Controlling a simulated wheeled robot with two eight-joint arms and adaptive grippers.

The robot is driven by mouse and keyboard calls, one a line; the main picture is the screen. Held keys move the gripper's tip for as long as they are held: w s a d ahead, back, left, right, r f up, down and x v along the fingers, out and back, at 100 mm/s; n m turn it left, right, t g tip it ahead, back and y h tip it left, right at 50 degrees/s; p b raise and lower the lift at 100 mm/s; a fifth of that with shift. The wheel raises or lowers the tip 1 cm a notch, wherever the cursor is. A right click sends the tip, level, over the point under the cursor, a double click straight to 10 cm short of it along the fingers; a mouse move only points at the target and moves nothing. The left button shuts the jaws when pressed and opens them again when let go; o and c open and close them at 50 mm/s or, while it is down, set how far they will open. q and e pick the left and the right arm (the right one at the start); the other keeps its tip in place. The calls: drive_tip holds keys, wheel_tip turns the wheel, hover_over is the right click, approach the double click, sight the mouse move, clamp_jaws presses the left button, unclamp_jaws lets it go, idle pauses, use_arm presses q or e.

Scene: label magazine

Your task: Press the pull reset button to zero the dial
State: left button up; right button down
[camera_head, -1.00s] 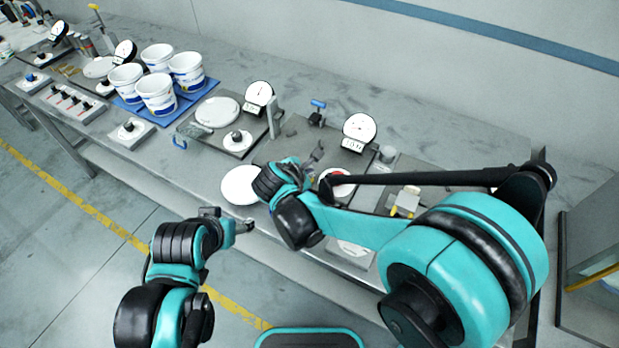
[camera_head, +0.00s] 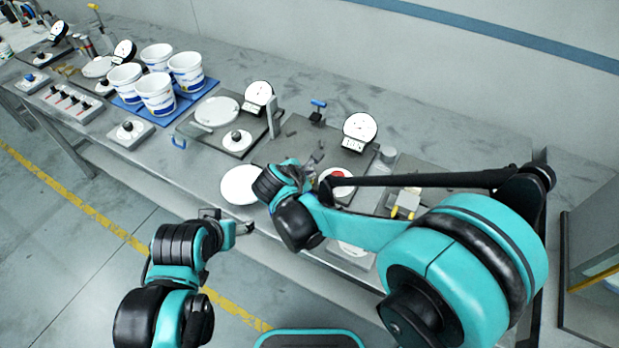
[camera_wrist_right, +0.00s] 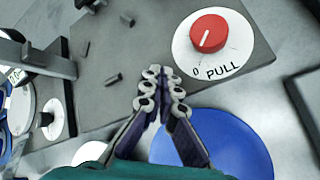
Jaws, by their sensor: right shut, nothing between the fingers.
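The red button (camera_wrist_right: 208,34), with a white pointer line, sits on a white disc marked PULL (camera_wrist_right: 238,48) in the right wrist view. In the head view my right arm partly hides this button (camera_head: 340,174). A round white dial (camera_head: 359,130) stands upright behind it. My right gripper (camera_head: 317,156) is over the front of the dark plate, left of the button. In the wrist view its fingertips (camera_wrist_right: 162,82) are together and empty, apart from the button. My left gripper (camera_head: 229,220) hangs off the table's front edge; its finger opening is unclear.
A round disc (camera_head: 240,186) lies at the table's front edge, left of my right gripper. Another dial (camera_head: 259,95) with a black knob (camera_head: 237,137) stands further left. White tubs (camera_head: 156,92) stand on a blue mat. A blue-handled part (camera_head: 318,110) is behind the plate.

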drive_tip(key=shift+f+b, duration=0.4)
drive_tip(key=shift+f, duration=0.1)
idle(0.3)
drive_tip(key=shift+r, duration=0.15)
drive_tip(key=shift+r+p, duration=0.7)
drive_tip(key=shift+r, duration=0.1)
wheel_tip(320, 180, up, 5)
drive_tip(key=p, duration=0.4)
drive_tip(key=shift+r, duration=0.1)
idle(0.4)
